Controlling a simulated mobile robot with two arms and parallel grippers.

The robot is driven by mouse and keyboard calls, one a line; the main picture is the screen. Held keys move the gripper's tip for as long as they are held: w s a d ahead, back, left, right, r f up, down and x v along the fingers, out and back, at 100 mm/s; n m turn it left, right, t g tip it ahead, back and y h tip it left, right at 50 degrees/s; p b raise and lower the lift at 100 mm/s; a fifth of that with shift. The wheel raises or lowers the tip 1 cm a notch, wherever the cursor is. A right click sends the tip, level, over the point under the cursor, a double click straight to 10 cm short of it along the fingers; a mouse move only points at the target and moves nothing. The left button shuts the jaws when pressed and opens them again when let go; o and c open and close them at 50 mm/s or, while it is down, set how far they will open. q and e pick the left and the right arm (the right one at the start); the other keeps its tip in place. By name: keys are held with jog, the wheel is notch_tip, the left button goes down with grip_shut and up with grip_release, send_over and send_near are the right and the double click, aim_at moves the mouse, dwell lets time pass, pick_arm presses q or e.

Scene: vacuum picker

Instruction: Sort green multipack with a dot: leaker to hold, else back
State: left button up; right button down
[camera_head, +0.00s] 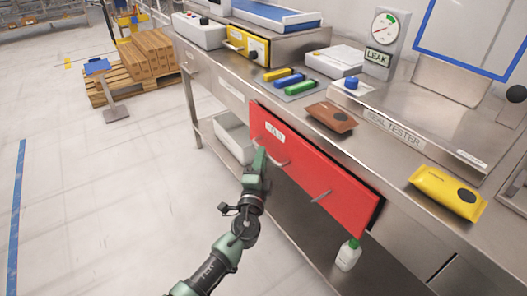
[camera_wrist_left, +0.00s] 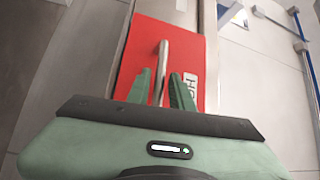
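The red HOLD drawer (camera_head: 315,168) is in the bench front, with a dark gap along its top and right edges; it looks slightly out. It has two bar handles. My left gripper (camera_head: 262,158) is at its left handle (camera_head: 278,161). In the left wrist view the fingers (camera_wrist_left: 161,85) are apart, one on each side of the handle bar (camera_wrist_left: 162,62); contact cannot be told. A small green pack (camera_head: 300,87) lies on the bench beside a blue one (camera_head: 290,80) and a yellow one (camera_head: 277,73); no dot is discernible on it. My right gripper is out of view.
The seal tester (camera_head: 392,128) and leak gauge (camera_head: 385,27) stand behind. A white bin (camera_head: 233,138) and bottle (camera_head: 348,255) are below.

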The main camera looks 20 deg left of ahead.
pick_arm(q)
jog(key=shift+w+a+r, duration=0.1)
jog(key=shift+w, duration=0.65)
jog(key=shift+w+a+r, duration=0.1)
jog(key=shift+w, duration=0.6)
grip_shut()
dwell(0.3)
